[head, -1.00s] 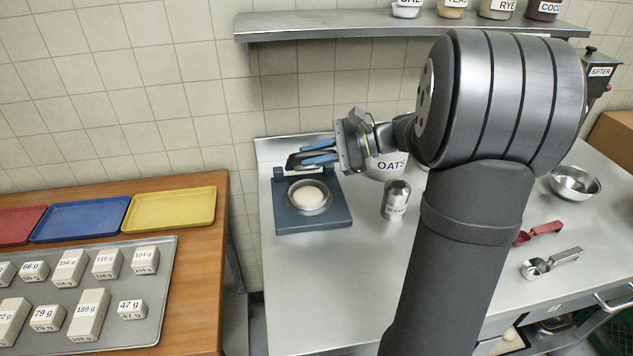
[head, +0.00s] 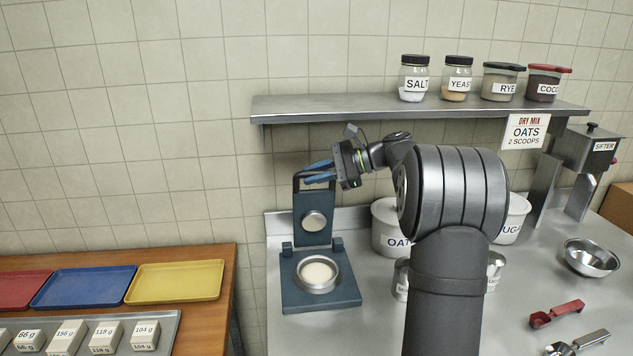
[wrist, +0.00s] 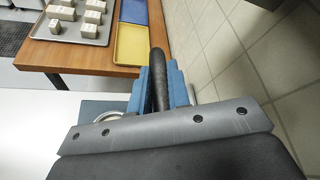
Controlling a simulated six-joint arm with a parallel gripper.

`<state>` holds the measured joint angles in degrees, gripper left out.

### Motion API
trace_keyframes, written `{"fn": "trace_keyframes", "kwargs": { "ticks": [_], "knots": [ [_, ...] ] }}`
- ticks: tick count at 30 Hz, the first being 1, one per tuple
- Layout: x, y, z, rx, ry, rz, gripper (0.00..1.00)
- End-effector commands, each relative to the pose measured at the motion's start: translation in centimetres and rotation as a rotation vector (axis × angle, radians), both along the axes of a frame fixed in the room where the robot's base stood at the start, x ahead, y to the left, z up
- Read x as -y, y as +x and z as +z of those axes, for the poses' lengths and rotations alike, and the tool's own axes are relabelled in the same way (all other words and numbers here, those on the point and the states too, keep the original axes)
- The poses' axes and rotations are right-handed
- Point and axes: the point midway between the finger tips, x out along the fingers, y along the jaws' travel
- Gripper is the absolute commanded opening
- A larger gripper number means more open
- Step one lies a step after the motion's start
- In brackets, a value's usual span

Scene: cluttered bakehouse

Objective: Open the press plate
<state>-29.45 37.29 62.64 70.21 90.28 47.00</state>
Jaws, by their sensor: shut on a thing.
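The dough press stands on the steel counter, with a blue-grey base (head: 345,296) and a round metal ring holding pale dough (head: 318,273). Its press plate (head: 312,211) is swung up and stands about upright at the back of the base, its round metal disc facing forward. My gripper (head: 318,173) is at the top of the plate, shut on its dark handle (head: 298,181). In the wrist view the dark handle (wrist: 158,75) lies between the blue fingers. The ring is mostly hidden there.
A steel shelf (head: 420,107) with several jars runs along the wall just above my gripper. An oats canister (head: 386,238) stands right of the press. A wooden table with yellow (head: 176,282) and blue (head: 84,287) trays is to the left.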

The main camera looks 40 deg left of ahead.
Motion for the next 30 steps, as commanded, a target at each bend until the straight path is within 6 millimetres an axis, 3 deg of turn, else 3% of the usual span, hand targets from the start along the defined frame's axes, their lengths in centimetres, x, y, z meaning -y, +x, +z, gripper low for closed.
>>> {"fn": "trace_keyframes", "kwargs": {
  "ticks": [14, 15, 17, 30],
  "knots": [
    [-0.21, 0.18, 0.01, 0.001, 0.0, 0.003, 0.0],
    [-0.21, 0.18, 0.01, 0.001, 0.0, 0.003, 0.24],
    [-0.21, 0.18, 0.01, 0.001, 0.0, 0.003, 0.36],
    [0.44, 0.7, 0.35, 0.001, 0.001, -0.002, 0.38]
  ]
}}
